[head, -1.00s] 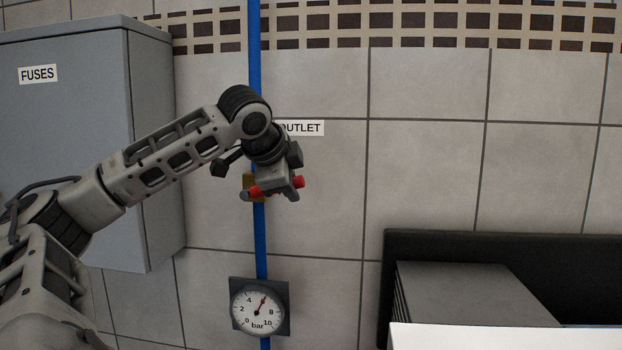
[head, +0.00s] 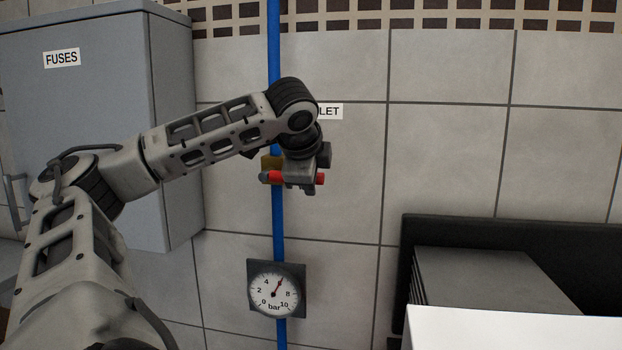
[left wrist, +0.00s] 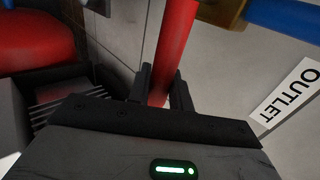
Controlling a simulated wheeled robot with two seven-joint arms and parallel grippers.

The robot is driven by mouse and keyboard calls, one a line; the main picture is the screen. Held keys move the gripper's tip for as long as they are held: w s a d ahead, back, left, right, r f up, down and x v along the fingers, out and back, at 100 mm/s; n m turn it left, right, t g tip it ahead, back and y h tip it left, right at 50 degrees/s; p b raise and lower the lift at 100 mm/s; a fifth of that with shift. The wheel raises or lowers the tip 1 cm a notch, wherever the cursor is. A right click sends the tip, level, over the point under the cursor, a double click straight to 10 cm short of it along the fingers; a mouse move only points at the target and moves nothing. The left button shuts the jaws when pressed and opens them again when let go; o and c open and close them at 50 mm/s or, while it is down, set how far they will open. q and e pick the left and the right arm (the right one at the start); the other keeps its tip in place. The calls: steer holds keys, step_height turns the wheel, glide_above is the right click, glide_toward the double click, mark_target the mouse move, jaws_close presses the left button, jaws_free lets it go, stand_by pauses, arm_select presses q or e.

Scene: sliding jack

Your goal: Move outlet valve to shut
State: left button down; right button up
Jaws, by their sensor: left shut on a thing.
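The outlet valve has a brass body (head: 266,163) on a vertical blue pipe (head: 279,236) and a red lever (head: 275,176). The lever lies nearly level in the head view, crosswise to the pipe. My left gripper (head: 303,188) is shut on the lever and hides its middle; a bit of red shows on either side. In the left wrist view, the red lever (left wrist: 172,45) runs between my two fingers (left wrist: 162,85), with the brass body (left wrist: 232,12) beyond. The OUTLET label (head: 331,111) is partly hidden by my arm. My right gripper is not in view.
A pressure gauge (head: 276,289) sits on the pipe below the valve. A grey FUSES cabinet (head: 90,120) stands out from the wall at left. A dark-framed grey unit (head: 480,285) and a white surface (head: 500,330) are at lower right. The tiled wall right of the valve is clear.

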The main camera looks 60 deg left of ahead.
arm_select(q)
steer(key=c, duration=1.3)
jaws_free()
steer(key=shift+f, duration=0.1)
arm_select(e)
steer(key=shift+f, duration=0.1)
arm_select(q)
steer(key=p+v, duration=0.2)
steer(key=v, duration=1.4)
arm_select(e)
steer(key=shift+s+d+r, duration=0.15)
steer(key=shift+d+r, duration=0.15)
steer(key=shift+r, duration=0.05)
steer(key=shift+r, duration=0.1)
arm_select(q)
steer(key=shift+f, duration=0.1)
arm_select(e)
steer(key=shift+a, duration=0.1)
